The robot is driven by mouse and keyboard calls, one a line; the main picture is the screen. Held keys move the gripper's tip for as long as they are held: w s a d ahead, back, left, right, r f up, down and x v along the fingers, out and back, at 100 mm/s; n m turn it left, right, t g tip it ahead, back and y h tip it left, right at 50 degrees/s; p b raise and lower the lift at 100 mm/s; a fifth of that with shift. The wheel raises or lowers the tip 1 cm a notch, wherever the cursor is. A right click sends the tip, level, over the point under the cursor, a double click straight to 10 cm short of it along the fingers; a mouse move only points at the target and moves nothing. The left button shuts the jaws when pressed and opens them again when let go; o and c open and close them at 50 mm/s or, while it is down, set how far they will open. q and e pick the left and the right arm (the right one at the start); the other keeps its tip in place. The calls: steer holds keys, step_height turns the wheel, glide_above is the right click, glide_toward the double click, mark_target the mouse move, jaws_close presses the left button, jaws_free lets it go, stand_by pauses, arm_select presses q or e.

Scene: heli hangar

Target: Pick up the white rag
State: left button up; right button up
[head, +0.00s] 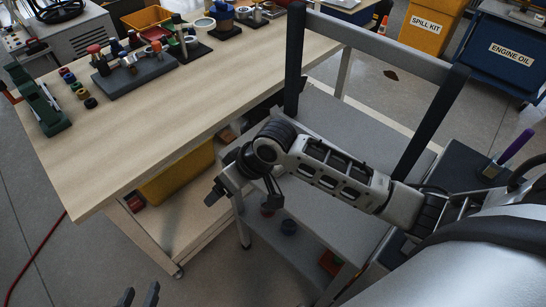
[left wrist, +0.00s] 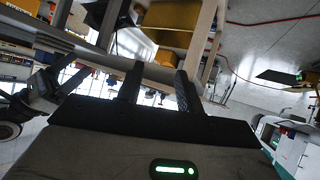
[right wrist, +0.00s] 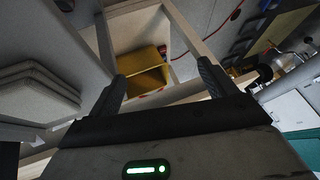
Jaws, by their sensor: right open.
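I cannot make out a white rag for certain in any view. In the right wrist view, a stack of pale, folded-looking flat pieces (right wrist: 42,92) lies at the left; I cannot tell whether it is the rag. My right gripper (head: 240,196) is open and empty, beside the grey cart and near the workbench's front edge. Its spread fingers show in the right wrist view (right wrist: 160,88). My left gripper (head: 140,297) is at the bottom of the head view, low in front of the bench. Its fingers stand apart and empty in the left wrist view (left wrist: 158,88).
The wooden workbench (head: 170,130) bears tools and parts along its far side; its front is clear. A yellow bin (head: 178,175) sits beneath. The grey cart (head: 345,135) has dark upright posts. A yellow spill kit bin (head: 425,28) and blue engine oil bin (head: 510,50) stand behind.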

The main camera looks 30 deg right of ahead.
steer(key=w+d+r+m+g+h, duration=0.1)
steer(key=w+d+r+g+h, duration=0.15)
steer(key=d+r, duration=0.45)
steer(key=w+d+r+m+g+h, duration=0.1)
steer(key=w+d+r+g+h, duration=0.15)
steer(key=d+r, duration=0.45)
steer(key=shift+t, duration=0.5)
steer(key=f, duration=0.5)
steer(key=f+b, duration=0.1)
steer(key=f, duration=0.4)
steer(key=f+b, duration=0.1)
steer(key=f, duration=0.4)
steer(key=shift+w+a+f, duration=0.1)
steer(key=shift+w+f, duration=0.1)
steer(key=shift+w, duration=0.05)
steer(key=c, duration=1.1)
